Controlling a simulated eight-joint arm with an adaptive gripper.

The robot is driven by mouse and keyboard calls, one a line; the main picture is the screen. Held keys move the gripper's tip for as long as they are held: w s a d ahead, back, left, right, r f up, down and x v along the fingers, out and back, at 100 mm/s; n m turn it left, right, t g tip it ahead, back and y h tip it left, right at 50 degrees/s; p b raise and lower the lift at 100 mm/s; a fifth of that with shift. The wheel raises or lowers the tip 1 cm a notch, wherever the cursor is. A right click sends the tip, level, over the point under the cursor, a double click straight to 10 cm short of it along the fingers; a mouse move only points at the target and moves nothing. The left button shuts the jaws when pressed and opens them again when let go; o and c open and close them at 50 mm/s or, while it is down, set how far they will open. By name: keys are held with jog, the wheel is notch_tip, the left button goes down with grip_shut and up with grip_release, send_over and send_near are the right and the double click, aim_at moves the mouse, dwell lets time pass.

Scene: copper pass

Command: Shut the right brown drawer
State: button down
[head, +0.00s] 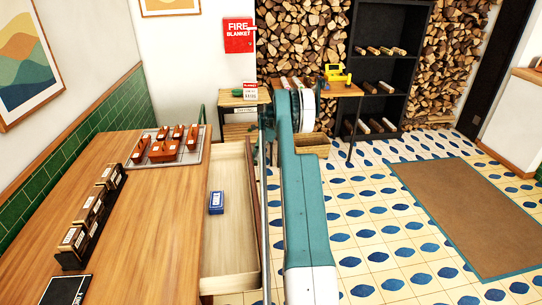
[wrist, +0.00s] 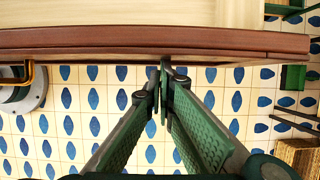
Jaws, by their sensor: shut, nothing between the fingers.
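The brown drawer (head: 229,245) stands pulled out from the wooden counter, with a pale interior and a small blue box (head: 216,202) lying inside. Its reddish-brown front (wrist: 100,40) crosses the upper part of the wrist view, with part of the pale interior behind it. A brass handle (wrist: 30,78) shows at the left end of that front. My gripper (wrist: 165,68) is shut and empty, its fingertips at the lower edge of the drawer front, right of the handle. I cannot tell whether they touch it. In the head view my arm hides part of the drawer's outer side.
A small table (head: 343,90) and black shelf (head: 385,75) stand behind. Tiled floor and a brown rug (head: 465,205) lie open right.

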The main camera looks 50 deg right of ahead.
send_over(231, 169)
jog(key=w+a, duration=0.3)
jog(key=shift+w+d, duration=0.1)
jog(key=shift+d, duration=0.05)
dwell(0.4)
jog(key=shift+s+d, duration=1.5)
jog(key=p+v, duration=0.2)
jog(key=v, duration=0.8)
jog(key=shift+a, duration=0.15)
jog(key=shift+w, duration=0.1)
